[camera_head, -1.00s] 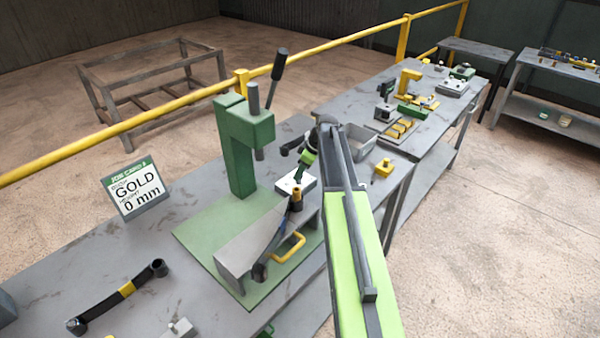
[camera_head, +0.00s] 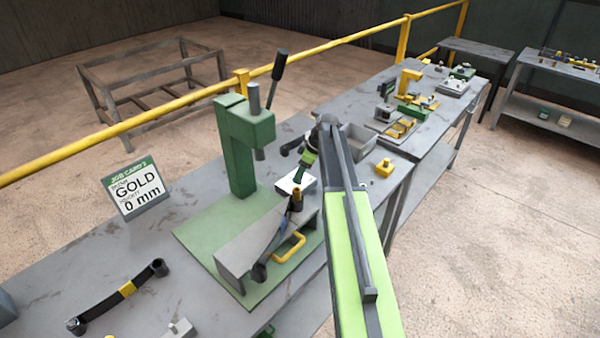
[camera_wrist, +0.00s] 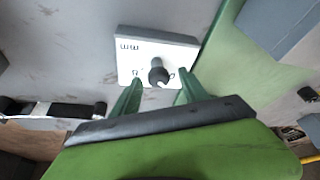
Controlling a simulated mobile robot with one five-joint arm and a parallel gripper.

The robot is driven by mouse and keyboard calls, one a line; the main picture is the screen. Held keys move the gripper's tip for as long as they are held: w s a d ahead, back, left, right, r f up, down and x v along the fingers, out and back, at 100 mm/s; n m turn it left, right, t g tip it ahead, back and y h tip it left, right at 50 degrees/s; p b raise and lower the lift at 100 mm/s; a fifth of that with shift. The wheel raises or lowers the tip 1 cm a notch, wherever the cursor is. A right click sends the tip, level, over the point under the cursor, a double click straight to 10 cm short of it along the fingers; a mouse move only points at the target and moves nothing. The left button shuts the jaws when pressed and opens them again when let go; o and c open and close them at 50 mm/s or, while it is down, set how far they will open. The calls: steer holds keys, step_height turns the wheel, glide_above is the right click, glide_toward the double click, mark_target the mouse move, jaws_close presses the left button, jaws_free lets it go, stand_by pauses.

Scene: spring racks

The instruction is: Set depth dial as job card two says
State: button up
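The job card (camera_head: 136,190) stands upright at the left of the bench and reads "JOB CARD 2", "GOLD" and "0 mm". The depth dial is a dark knob (camera_wrist: 158,74) on a white box marked "mm" (camera_wrist: 130,46) in the wrist view. The white box also shows beside the green press (camera_head: 240,140) in the head view (camera_head: 309,182). My gripper (camera_wrist: 160,78) is open, with its green fingers apart on either side of the knob. I see gaps between fingers and knob. The dial's reading is too small to tell.
A green base plate (camera_head: 200,238) with a grey sloped block (camera_head: 240,250) and a yellow handle (camera_head: 289,249) lies close to the dial. A grey tray (camera_head: 358,138) and a yellow piece (camera_head: 384,168) are beyond my arm.

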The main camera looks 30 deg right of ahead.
steer(key=shift+r, duration=0.1)
steer(key=p+v, duration=1.6)
steer(key=v, duration=0.1)
steer(key=shift+r, duration=0.2)
steer(key=shift+f, duration=0.1)
